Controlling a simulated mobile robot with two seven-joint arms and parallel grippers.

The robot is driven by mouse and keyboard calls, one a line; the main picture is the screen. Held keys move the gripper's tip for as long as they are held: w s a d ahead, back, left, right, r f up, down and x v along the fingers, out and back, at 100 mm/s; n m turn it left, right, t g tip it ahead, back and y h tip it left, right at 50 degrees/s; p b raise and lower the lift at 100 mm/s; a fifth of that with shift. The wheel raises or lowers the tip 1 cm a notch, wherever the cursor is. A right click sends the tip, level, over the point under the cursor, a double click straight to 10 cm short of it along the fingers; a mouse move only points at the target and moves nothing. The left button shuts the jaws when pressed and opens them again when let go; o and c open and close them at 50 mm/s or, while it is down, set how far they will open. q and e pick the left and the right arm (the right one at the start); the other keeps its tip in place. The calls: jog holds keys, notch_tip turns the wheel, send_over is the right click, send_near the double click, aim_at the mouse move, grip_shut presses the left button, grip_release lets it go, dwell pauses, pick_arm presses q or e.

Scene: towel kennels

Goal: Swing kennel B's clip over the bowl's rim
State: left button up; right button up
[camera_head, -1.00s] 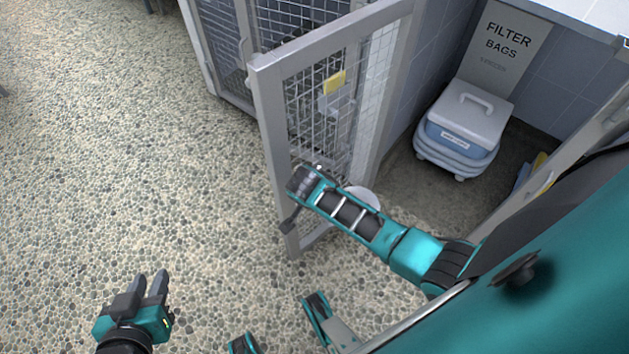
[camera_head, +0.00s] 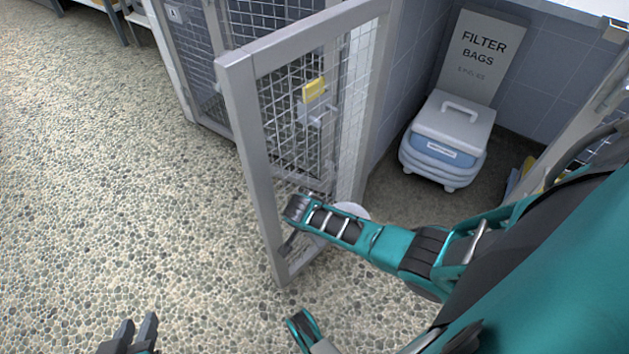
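An open mesh kennel door (camera_head: 250,170) stands at centre; I cannot read which kennel it belongs to. A pale round thing (camera_head: 352,210), perhaps the bowl, shows behind my teal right arm, which hides most of it. A small grey fitting (camera_head: 316,115) hangs on the mesh below a yellow tag (camera_head: 313,90); I cannot tell whether it is the clip. My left gripper (camera_head: 136,325) is at the bottom left, open and empty over bare floor, partly cut off by the frame. My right arm's dark end (camera_head: 292,225) is at the door's lower part; its fingers cannot be made out.
Another mesh kennel front (camera_head: 190,60) is behind the door. The pebbled floor (camera_head: 90,190) at left is clear.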

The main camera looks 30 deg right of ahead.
jog(key=c, duration=1)
jog(key=shift+c, duration=0.2)
